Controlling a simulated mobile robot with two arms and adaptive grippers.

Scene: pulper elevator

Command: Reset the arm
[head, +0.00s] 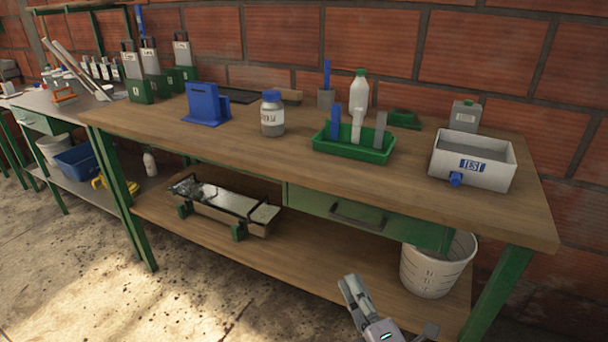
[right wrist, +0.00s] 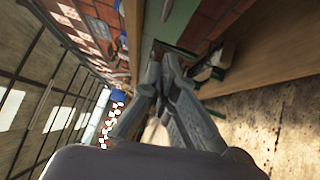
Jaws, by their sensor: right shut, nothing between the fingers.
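My right gripper (head: 352,286) is at the bottom of the head view, in front of the workbench (head: 235,148) and lower than its top. Its grey fingers also show in the right wrist view (right wrist: 168,68), where they come together with nothing held between them. The gripper is apart from the bench and its objects. My left gripper is not in view.
The bench top holds a white TEST box (head: 498,168), a green tray (head: 380,154), a jar (head: 272,120) and a blue stand (head: 204,104). A white bucket (head: 432,272) and a metal device (head: 222,205) stand on the lower shelf. Open floor (head: 200,300) lies in front.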

